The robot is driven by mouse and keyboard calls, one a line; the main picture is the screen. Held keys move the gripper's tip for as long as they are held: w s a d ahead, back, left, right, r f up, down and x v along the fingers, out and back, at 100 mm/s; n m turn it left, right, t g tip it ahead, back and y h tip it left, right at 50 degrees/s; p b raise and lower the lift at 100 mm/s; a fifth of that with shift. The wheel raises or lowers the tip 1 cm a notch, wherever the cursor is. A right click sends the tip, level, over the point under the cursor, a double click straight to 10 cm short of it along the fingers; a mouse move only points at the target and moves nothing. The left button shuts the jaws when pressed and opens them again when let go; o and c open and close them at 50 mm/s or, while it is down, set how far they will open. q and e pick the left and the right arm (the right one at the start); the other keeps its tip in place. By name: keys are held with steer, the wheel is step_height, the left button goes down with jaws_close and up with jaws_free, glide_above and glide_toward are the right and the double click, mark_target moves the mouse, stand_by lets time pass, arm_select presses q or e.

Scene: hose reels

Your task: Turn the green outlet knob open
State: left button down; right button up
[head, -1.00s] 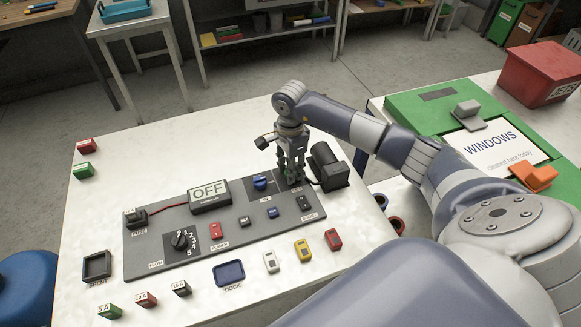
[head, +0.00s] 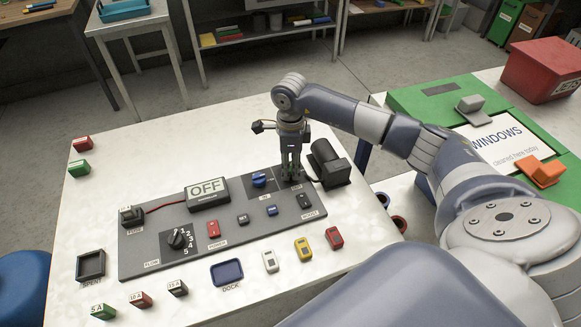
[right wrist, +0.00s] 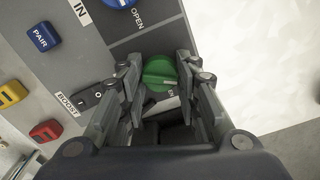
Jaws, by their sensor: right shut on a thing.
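The green outlet knob (right wrist: 160,72) shows in the right wrist view between the two fingers of my right gripper (right wrist: 160,90). A pale line runs across its face, roughly crosswise in that view, and its label is partly hidden. In the head view my right gripper (head: 291,174) points down at the back right of the grey panel (head: 165,237), shut on the knob, which its fingers hide there. The blue knob (head: 260,179) sits just left of the gripper; it also shows at the top of the right wrist view (right wrist: 118,3), near an OPEN label. My left gripper is out of view.
A black pump-like block (head: 330,163) stands close to the right of my gripper. The BOOST switch (head: 305,201) and several coloured buttons lie in front. A dark box reading OFF (head: 207,193) stands on the panel to the left.

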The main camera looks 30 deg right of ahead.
mark_target(291, 166)
steer(key=m+b, duration=0.1)
steer(key=m, duration=0.5)
steer(key=shift+m+b, duration=0.3)
steer(key=m, duration=0.5)
steer(key=shift+b, duration=0.3)
steer(key=shift+w+r+m, duration=0.1)
steer(key=shift+m, duration=0.2)
steer(key=o, duration=1.1)
step_height(291, 166, up, 12)
steer(key=shift+f, duration=0.1)
